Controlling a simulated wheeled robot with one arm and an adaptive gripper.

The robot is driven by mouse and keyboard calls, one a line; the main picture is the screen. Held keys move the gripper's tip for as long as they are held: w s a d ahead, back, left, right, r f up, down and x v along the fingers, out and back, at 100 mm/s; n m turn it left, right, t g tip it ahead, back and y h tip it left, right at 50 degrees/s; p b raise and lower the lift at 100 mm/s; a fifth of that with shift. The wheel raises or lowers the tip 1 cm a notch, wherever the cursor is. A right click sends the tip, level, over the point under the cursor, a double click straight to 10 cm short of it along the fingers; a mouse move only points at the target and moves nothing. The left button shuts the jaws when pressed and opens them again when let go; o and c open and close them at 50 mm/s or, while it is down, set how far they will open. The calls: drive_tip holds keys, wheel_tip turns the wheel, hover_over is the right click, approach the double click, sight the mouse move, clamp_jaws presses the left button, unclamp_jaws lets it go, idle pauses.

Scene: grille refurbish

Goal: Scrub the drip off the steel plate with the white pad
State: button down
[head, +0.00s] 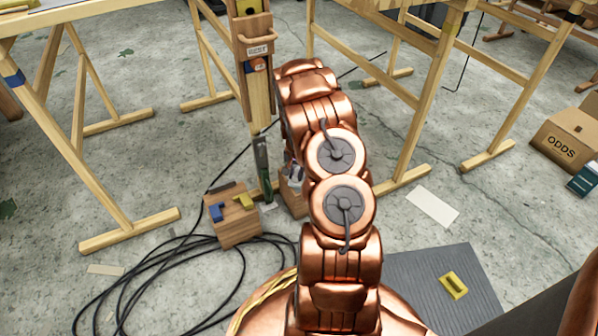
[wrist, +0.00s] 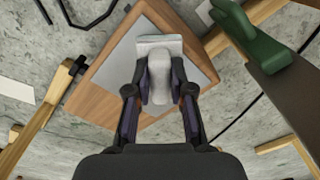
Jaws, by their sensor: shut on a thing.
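In the wrist view my gripper (wrist: 159,84) is shut on the pale grip of the white pad (wrist: 158,41). The pad is a wide, light block beyond the fingertips. It lies over the steel plate (wrist: 119,62), a flat grey sheet on a wooden block (wrist: 82,92). I cannot tell whether the pad touches the plate. No drip shows; the pad and gripper cover the middle of the plate. In the head view my copper arm hides most of this, and the wooden block (head: 291,199) shows only in part beside it.
A green-handled tool (wrist: 262,45) is close at the right in the wrist view; it stands by the wooden post (head: 257,90) in the head view. A small crate (head: 235,222) with blue and yellow pieces, looped black cable (head: 150,285) and trestle legs (head: 427,100) surround the spot.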

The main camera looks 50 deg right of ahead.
drive_tip(key=shift+s+a+f, duration=0.1)
drive_tip(key=shift+a+f, duration=0.2)
drive_tip(key=shift+d+r+p, duration=0.2)
drive_tip(key=shift+r+p, duration=1)
drive_tip(key=shift+r, duration=1.95)
drive_tip(key=shift+r+p, duration=0.35)
drive_tip(key=shift+r, duration=1.15)
drive_tip(key=shift+a, duration=0.1)
